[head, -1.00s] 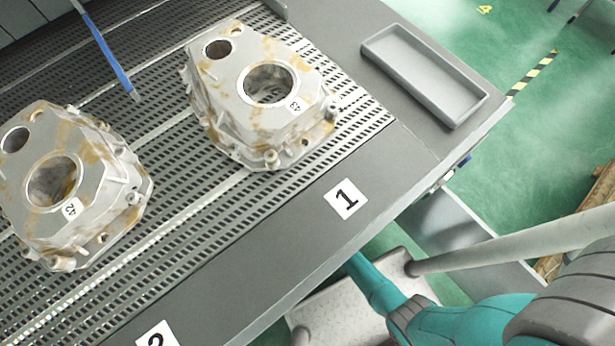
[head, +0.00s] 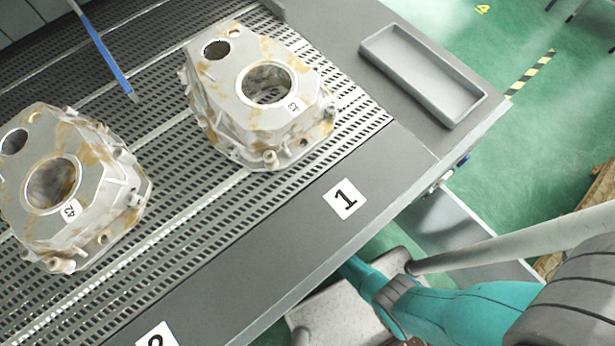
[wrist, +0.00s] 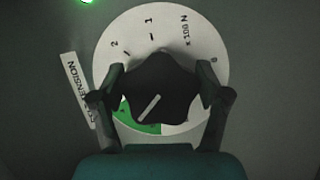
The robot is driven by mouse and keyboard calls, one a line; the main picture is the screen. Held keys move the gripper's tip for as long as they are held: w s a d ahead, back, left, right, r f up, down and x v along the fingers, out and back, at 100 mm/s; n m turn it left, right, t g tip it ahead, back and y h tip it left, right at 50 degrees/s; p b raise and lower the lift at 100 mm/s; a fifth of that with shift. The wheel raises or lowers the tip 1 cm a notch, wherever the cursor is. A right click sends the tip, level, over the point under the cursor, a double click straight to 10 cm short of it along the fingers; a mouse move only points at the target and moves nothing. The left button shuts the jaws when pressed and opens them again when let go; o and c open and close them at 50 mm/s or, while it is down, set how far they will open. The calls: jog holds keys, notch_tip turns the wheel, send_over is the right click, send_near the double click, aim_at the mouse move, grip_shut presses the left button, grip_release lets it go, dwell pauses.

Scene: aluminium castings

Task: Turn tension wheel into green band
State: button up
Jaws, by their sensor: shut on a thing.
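The tension wheel (wrist: 158,88) is a dark lobed knob in the wrist view, with a pale pointer line on it that slants toward the lower left and the upper right. It sits in front of a round white dial (wrist: 150,22) marked 1, 2 and "x 100 N". A green band (wrist: 140,118) shows on the lower left of the dial, partly hidden by the knob. My gripper (wrist: 160,82) is shut on the tension wheel, one finger on each side. In the head view the wheel, the dial and my gripper are hidden.
A label reading "TENSION" (wrist: 77,88) is left of the dial, and a green light (wrist: 87,2) glows above. In the head view, two castings (head: 262,95) (head: 65,185) lie on a slotted bed, with a grey tray (head: 422,75) at the bench corner.

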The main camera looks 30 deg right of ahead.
jog(key=shift+a, duration=0.1)
dwell(0.3)
jog(key=o, duration=1.2)
jog(key=shift+c, duration=0.2)
jog(key=v, duration=1.2)
